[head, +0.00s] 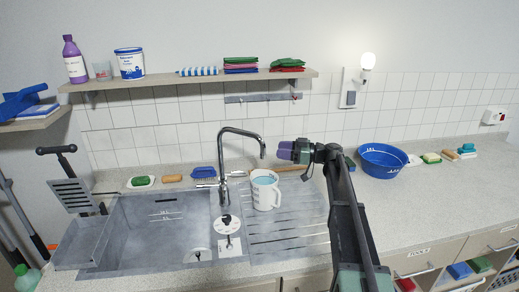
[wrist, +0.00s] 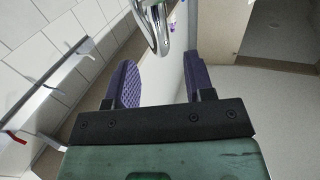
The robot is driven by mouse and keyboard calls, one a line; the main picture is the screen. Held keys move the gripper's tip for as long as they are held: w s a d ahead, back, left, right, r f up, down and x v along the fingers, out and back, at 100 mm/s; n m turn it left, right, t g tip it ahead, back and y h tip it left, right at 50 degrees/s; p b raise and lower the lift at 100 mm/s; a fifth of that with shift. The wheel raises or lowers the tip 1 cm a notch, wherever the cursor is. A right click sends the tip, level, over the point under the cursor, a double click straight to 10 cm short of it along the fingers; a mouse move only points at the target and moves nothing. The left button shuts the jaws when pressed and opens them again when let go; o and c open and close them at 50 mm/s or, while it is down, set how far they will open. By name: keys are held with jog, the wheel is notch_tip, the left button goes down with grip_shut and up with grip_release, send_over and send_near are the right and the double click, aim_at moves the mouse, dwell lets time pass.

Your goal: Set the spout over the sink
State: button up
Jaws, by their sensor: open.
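The chrome tap stands behind the sink on its rear deck, and its curved spout (head: 242,132) points right, over the drainboard side and the white jug (head: 265,190). The grey sink basin (head: 160,225) lies to the left of the tap. My gripper (head: 284,150), with purple fingers, is just right of the spout's tip and does not visibly touch it. In the wrist view my gripper (wrist: 158,75) is open and empty, with the spout (wrist: 153,25) just beyond the fingertips, nearer the left finger.
The jug of bluish liquid stands on the ribbed drainboard (head: 290,225) below the spout. A shelf (head: 200,80) with bottles and cloths hangs above, with a hook rail (head: 262,98) under it. A blue bowl (head: 382,158) sits on the counter to the right.

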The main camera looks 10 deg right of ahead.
jog(key=x, duration=0.9)
jog(key=shift+a, duration=0.1)
grip_shut()
